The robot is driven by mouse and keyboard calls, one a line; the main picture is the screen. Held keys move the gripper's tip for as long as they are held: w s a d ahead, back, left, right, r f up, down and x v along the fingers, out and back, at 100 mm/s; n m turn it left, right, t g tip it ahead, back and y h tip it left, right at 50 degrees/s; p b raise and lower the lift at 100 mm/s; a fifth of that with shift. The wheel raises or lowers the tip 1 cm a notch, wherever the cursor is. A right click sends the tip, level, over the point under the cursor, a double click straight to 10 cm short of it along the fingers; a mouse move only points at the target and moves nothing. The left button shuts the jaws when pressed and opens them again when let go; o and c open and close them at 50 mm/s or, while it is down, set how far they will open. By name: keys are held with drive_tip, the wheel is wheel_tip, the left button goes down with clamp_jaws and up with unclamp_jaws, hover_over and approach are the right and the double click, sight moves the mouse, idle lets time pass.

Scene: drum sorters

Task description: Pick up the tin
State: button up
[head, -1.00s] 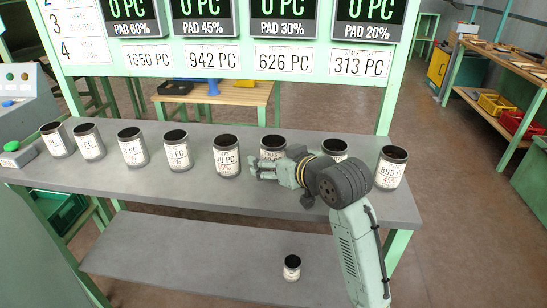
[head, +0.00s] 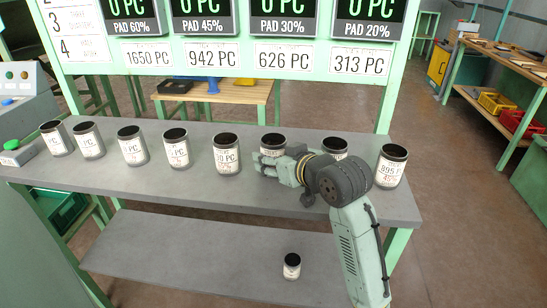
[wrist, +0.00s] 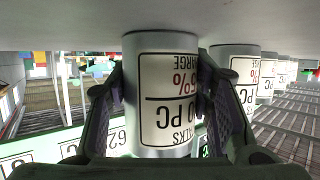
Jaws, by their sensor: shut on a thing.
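The tin (head: 272,141), a light grey can with a dark open top and a white label, stands in the row on the grey bench top. In the head view my gripper (head: 270,162) is at its front and hides its lower part. In the upside-down wrist view the tin (wrist: 160,95) fills the space between the two fingers of my gripper (wrist: 162,105), which are shut on it from both sides. Its label shows "PC" and a red percentage. Its base appears to touch the bench; I see no clear gap.
Similar tins stand along the bench, close ones being left (head: 227,155) and right (head: 335,148), with another at the right end (head: 390,167). A small tin (head: 291,266) stands on the lower shelf (head: 190,262). A green sign frame (head: 300,62) rises behind the bench.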

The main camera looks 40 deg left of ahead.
sight(279, 147)
drive_tip(key=shift+r, duration=0.2)
drive_tip(key=shift+s+r+b, duration=0.1)
drive_tip(key=shift+r+b, duration=0.3)
drive_tip(key=shift+r, duration=1.2)
drive_tip(key=s+b, duration=0.1)
drive_tip(key=s, duration=0.3)
drive_tip(key=s+d, duration=0.1)
drive_tip(key=s, duration=0.3)
drive_tip(key=s+d+r+b, duration=0.1)
drive_tip(key=s, duration=0.3)
drive_tip(key=shift+s+b, duration=0.3)
drive_tip(key=shift+b, duration=0.05)
drive_tip(key=shift+s+d+r+b, duration=0.15)
drive_tip(key=shift+s+b, duration=1.2)
drive_tip(key=shift+b, duration=0.45)
drive_tip(key=shift+s, duration=0.1)
